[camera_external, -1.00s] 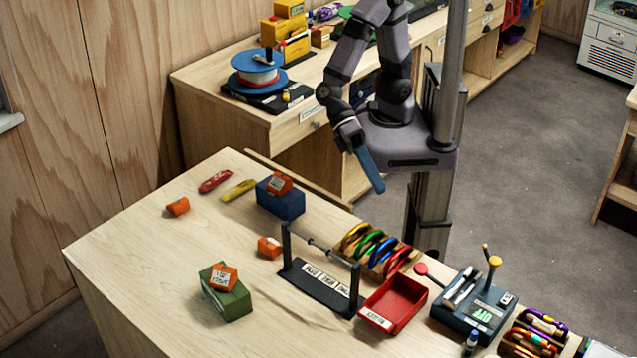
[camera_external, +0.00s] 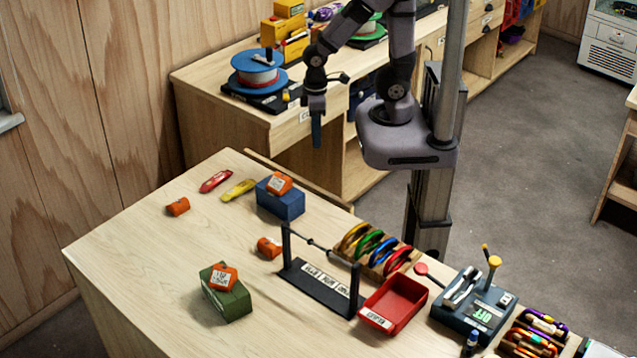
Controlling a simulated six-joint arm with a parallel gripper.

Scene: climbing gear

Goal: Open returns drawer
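The back workbench (camera_external: 222,110) has a labelled drawer front (camera_external: 288,132) at its near left end. It looks closed, and its label is too small to read. My gripper (camera_external: 316,138) hangs fingers down in front of this drawer, overlapping its front in the picture. The fingers are seen nearly edge-on, so I cannot tell whether they are open or touching anything. The drawer's handle is not clear behind the gripper. More drawer fronts with labels and dark pulls (camera_external: 487,20) sit farther right along the bench. I cannot tell which is named returns.
The front table (camera_external: 130,250) holds a blue box (camera_external: 281,204), a green box (camera_external: 226,300), a black stand (camera_external: 320,283), a red tray (camera_external: 395,303) and a carabiner rack (camera_external: 375,250). A blue rope spool (camera_external: 258,72) stands on the back bench. Grey floor is clear at right.

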